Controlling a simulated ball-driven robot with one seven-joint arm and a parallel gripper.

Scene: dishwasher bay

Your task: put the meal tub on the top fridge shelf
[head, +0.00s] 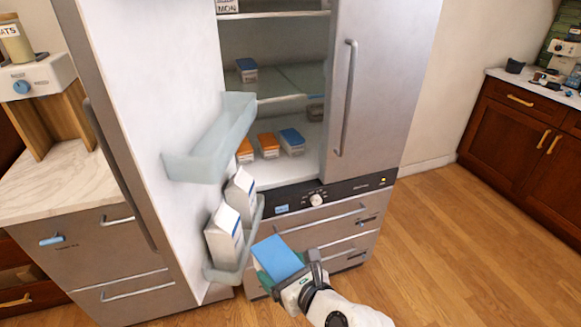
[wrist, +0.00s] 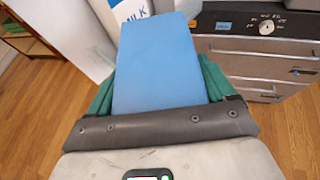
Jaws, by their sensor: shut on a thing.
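The meal tub is a box with a flat blue lid (head: 279,257); it also fills the middle of the wrist view (wrist: 155,60). My gripper (head: 290,276) is shut on it, with green finger pads on both sides in the wrist view. The tub is held low in front of the fridge drawers, outside the fridge. The fridge's left door (head: 165,90) stands open. The top visible shelf (head: 275,15) is at the upper picture edge, with a label reading MON at its left. What stands farther up is cut off.
White milk cartons (head: 226,235) stand in the open door's lower bin, close to the tub. An empty door bin (head: 212,140) juts out above. Other tubs (head: 292,141) with blue or orange lids sit on lower shelves. The right door (head: 385,80) covers the fridge's right side.

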